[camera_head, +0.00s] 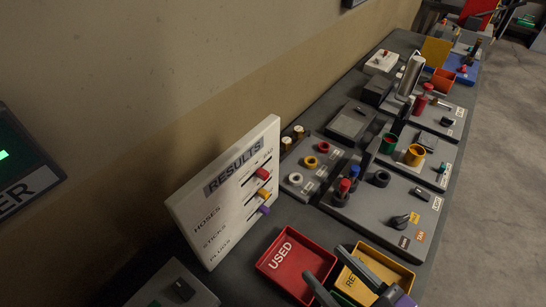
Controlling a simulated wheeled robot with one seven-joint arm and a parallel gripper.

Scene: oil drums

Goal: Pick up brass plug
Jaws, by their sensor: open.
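No part is clearly marked as the brass plug. Two small brownish, pale-topped cylinders stand just behind the results board: a nearer one (286,144) and a farther one (298,132). They may be brass plugs, but they are too small to tell. My gripper (325,265) shows at the bottom edge, with two dark fingers apart and nothing seen between them. It is over the red USED tray (262,264) and a yellow tray (400,273), whose label it partly hides. It is well in front of and to the right of the small cylinders.
The white RESULTS board (204,228) stands upright on the left, with red, yellow and purple knobs. A grey panel (378,222) with red and blue plugs and a dial lies on the right. Boxes and cups crowd the bench farther back. Bare floor (505,120) lies right.

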